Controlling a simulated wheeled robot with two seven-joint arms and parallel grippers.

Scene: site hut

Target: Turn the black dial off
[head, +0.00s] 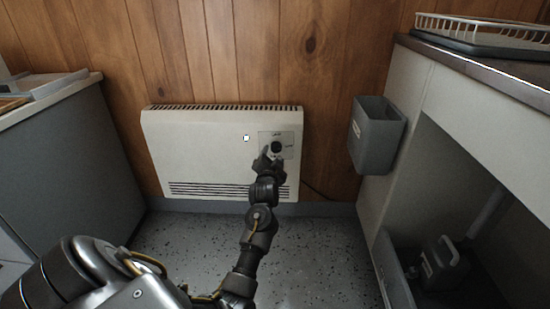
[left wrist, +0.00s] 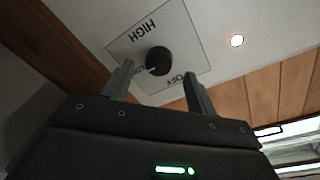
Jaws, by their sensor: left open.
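The black dial (head: 277,147) sits on a pale square label plate (head: 294,137) at the right of a white wall heater (head: 205,150). In the left wrist view the dial (left wrist: 158,59) shows between my fingertips, with HIGH and OFF printed around it and a third label partly hidden by a finger. A light mark on the dial points toward that partly hidden label, away from OFF. My left gripper (head: 271,158) is open in front of the dial, its fingers (left wrist: 159,70) on either side; I cannot tell whether they touch it. My right gripper is out of view.
A small lit indicator (head: 246,138) glows left of the plate. A grey bin (head: 376,137) hangs at the right beside a counter with a dish rack (head: 480,28). A grey cabinet (head: 70,160) stands at the left. The speckled floor (head: 190,235) below the heater is clear.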

